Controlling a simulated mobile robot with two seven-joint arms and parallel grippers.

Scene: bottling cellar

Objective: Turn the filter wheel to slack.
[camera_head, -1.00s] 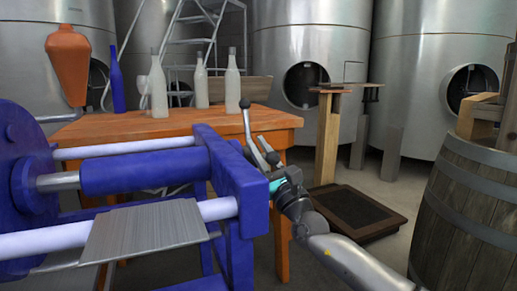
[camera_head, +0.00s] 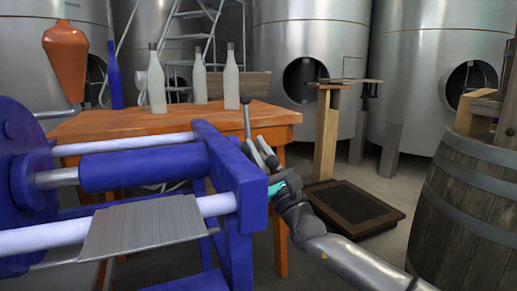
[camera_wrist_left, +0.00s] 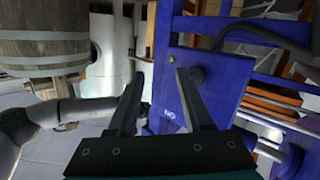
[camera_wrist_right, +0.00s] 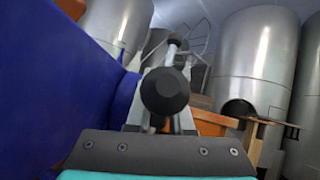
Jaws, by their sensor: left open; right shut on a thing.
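The filter wheel shows in the head view as a grey bar with a dark end (camera_head: 246,108), standing up at the right end of the blue filter press (camera_head: 232,165). Its hub is hidden behind the press's end plate. My right gripper (camera_head: 257,143) is shut on the wheel beside that plate. In the right wrist view, a dark round knob (camera_wrist_right: 165,90) is in front of the fingers and hides their tips.
A wooden table (camera_head: 270,115) behind the press carries several bottles, including a blue one (camera_head: 116,80). A barrel (camera_head: 465,210) stands at the right. A floor scale (camera_head: 355,208) stands between barrel and press. Large steel tanks (camera_head: 310,40) line the back.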

